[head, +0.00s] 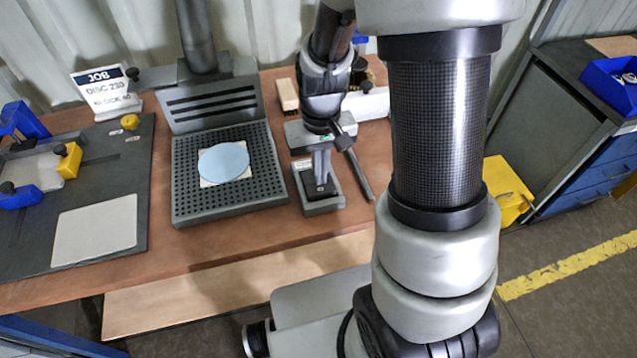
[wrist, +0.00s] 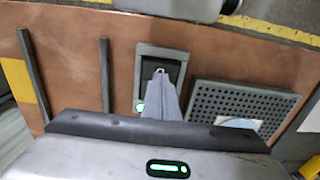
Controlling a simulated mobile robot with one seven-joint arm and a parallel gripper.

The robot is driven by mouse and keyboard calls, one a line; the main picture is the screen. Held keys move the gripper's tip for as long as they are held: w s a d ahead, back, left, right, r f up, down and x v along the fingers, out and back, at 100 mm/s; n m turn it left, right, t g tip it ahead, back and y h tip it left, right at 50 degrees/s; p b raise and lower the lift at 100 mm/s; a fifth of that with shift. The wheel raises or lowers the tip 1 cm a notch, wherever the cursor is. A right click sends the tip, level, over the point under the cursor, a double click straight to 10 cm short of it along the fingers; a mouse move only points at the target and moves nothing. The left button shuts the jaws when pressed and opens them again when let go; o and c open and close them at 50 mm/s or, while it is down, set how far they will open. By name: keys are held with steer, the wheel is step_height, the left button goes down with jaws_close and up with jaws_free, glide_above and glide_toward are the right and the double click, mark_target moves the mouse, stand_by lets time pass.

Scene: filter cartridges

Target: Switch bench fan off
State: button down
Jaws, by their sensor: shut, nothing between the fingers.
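The grey switch box (head: 324,208) with a dark inset panel stands on the bench, right of the perforated fan bed.
A pale blue disc (head: 224,162) lies on a pale square on the perforated bed. A dark bar (head: 359,176) lies right of the switch box. A brush (head: 287,95) stands behind. A dark mat (head: 121,190) with clamps and a job sign (head: 106,93) are at left.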

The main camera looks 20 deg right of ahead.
steer(key=shift+f+b, duration=1.1)
steer(key=shift+f, duration=0.3)
stand_by(0.8)
steer(key=shift+r, duration=0.15)
step_height(320, 180, up, 7)
steer(key=p, duration=0.5)
stand_by(0.3)
stand_by(0.4)
step_height(320, 180, up, 13)
steer(key=t+p, duration=0.2)
glide_above(320, 188)
steer(key=s, duration=0.3)
steer(key=s+r+t, duration=0.3)
steer(key=s+r, duration=0.6)
steer(key=r, duration=0.3)
steer(key=shift+t+p, duration=0.3)
steer(key=shift+p, duration=0.1)
